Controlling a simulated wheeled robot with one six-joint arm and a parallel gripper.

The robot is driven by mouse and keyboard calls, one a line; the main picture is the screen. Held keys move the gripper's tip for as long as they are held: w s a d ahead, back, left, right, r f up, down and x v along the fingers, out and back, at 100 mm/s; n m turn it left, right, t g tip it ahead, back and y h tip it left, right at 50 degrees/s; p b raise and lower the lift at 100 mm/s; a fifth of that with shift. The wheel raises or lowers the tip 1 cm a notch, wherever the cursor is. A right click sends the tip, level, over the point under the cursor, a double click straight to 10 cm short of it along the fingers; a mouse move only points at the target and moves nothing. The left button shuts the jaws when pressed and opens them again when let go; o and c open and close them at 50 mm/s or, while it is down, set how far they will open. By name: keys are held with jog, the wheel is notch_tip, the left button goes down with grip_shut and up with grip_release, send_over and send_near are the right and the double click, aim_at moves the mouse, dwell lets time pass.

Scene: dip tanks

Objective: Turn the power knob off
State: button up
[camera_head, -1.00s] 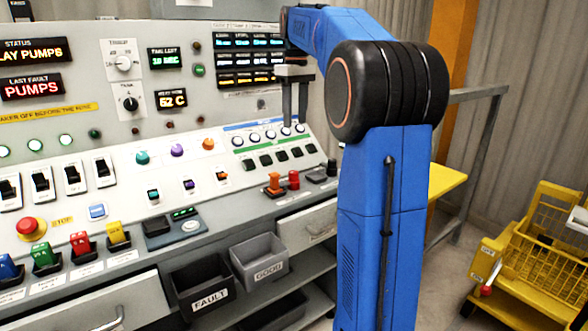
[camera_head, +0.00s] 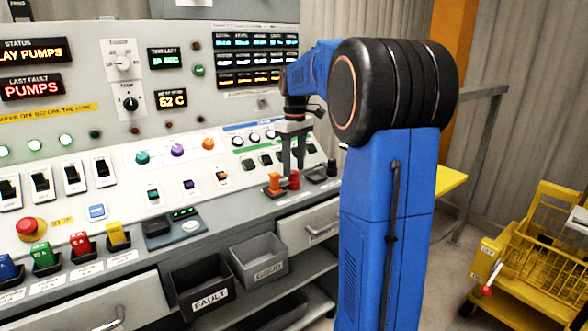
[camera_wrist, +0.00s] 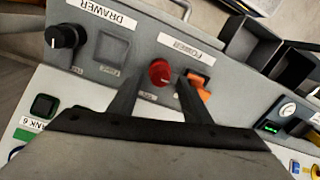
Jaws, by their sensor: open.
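The label reading POWER (camera_wrist: 190,48) is in the wrist view, upside down. Beside it are a round red knob (camera_wrist: 160,73) and an orange switch (camera_wrist: 200,90) on a black base. In the head view the red knob (camera_head: 294,181) stands just right of the orange switch (camera_head: 274,184) on the console's front ledge. My gripper (camera_head: 293,170) is open and points down over the red knob. In the wrist view the knob shows between the two fingers of my gripper (camera_wrist: 156,82). I cannot tell whether the fingers touch it.
A black knob (camera_wrist: 62,38) and a grey square stand by the DRAWER label (camera_wrist: 108,15). The black knob also shows in the head view (camera_head: 331,168). Grey bins (camera_head: 258,262) hang below the ledge, left of a closed drawer (camera_head: 308,235). A yellow cart (camera_head: 540,250) stands at right.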

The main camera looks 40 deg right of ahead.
jog(key=shift+f, duration=0.8)
jog(key=c, duration=1)
jog(key=shift+c, duration=0.2)
